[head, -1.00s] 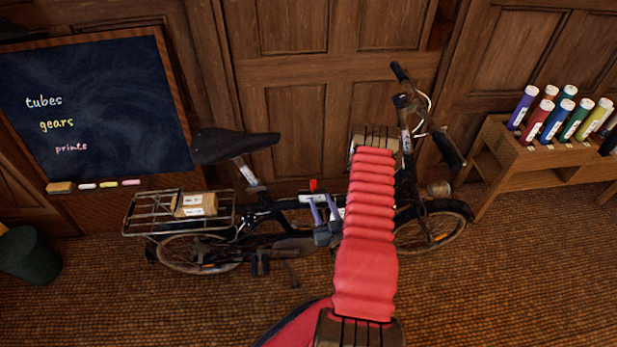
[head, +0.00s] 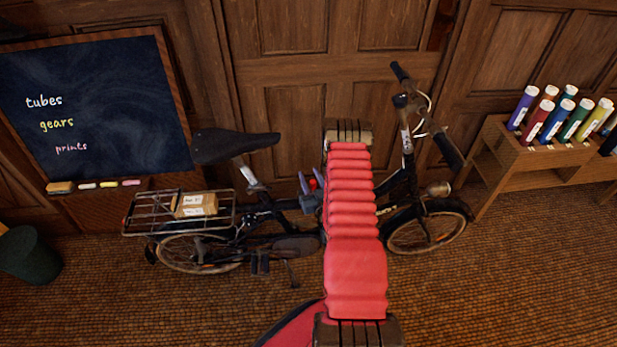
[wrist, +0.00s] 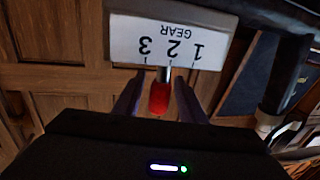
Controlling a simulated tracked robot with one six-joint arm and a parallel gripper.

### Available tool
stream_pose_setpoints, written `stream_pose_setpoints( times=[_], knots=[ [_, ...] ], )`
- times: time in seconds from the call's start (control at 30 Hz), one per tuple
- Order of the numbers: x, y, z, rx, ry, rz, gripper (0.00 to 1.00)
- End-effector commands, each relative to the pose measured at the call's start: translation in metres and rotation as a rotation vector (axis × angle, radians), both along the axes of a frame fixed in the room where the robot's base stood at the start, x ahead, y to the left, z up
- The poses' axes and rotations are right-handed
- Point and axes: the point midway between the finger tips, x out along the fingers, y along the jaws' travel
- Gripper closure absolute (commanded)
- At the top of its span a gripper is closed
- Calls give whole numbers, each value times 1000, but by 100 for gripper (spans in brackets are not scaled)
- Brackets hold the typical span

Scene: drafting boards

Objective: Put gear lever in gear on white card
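The gear lever has a red knob (wrist: 159,98) on a short metal stem; the knob also shows in the head view (head: 313,184). In the wrist view its stem meets the white card (wrist: 125,32) at the middle mark, by the 2. The card reads GEAR with 1, 2 and 3, upside down in this view. My gripper (wrist: 158,98) is open, with one purple finger on each side of the knob and a gap on both sides. In the head view my gripper (head: 311,182) is at the bicycle's top tube, and the card is hidden there.
A chalkboard (head: 90,105) is at left, above a dark bin (head: 30,255). A wooden rack (head: 505,160) of coloured tubes is at right. The front floor is clear.

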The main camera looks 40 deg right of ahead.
Motion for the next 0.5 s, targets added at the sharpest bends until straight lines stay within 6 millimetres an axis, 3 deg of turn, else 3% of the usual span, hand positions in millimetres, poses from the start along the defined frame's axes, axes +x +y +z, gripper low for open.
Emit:
stream_pose_setpoints(
  times=[0.33, 0.5],
  knots=[
    [4, -2, 0, 0, 0, -1, 63],
    [4, -2, 0, 0, 0, -1, 74]
  ],
)
